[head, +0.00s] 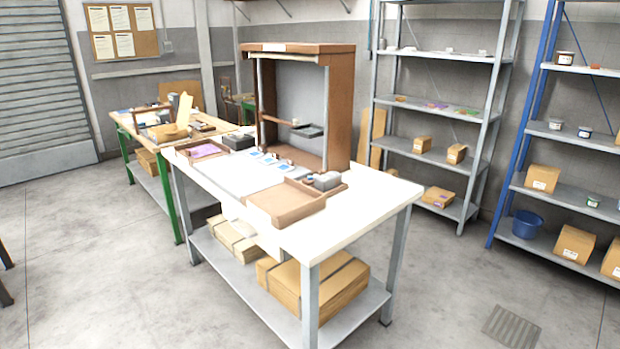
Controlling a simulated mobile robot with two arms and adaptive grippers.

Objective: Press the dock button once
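A white-topped workbench (370,205) stands in the middle of the head view. A small grey device (326,180) sits on it behind a shallow brown tray (287,202). A dark grey box (238,141) sits at the bench's far left end. I cannot tell which of these is the dock, and no button can be made out at this size. A tall brown open-front cabinet (341,110) stands at the back of the bench, with a small dark shelf piece inside. Neither of my grippers is in view.
Another brown tray (203,151) holds something purple. Cartons (318,285) fill the bench's lower shelf. A green-legged table (125,130) stands behind at left. Grey (450,55) and blue (520,140) shelf racks stand at right. The floor (100,270) in front is clear.

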